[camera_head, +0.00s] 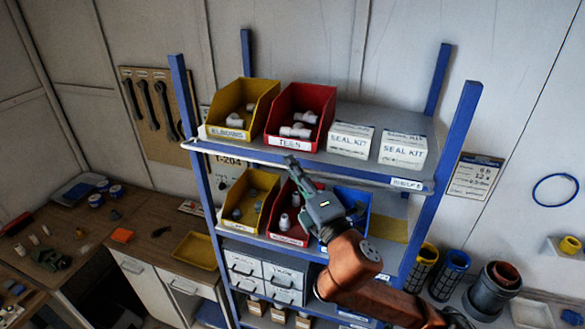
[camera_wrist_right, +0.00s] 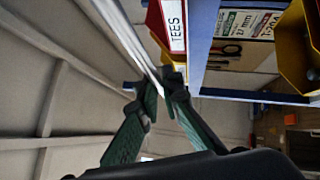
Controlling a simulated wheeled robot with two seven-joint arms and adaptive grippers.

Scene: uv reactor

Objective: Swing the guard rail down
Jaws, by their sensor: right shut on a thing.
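The guard rail (camera_head: 232,153) is a thin pale bar across the front edge of the upper shelf of the blue rack. My right gripper (camera_head: 291,161) comes up from the lower right in the head view, with its fingertips at the rail in front of the red TEES bin. In the right wrist view the rail (camera_wrist_right: 128,40) runs down from the top edge to between the green fingers. My right gripper (camera_wrist_right: 156,88) is shut on it there. The fingertips partly hide the gripped stretch. My left gripper is in neither view.
Behind the rail stand the yellow ELBOWS bin (camera_head: 222,132), the red TEES bin (camera_head: 285,143) and two SEAL KIT boxes (camera_head: 403,150). Blue posts (camera_head: 197,160) bound the rack. More bins sit on the shelf below, close to my right arm. A workbench (camera_head: 150,235) is at the left.

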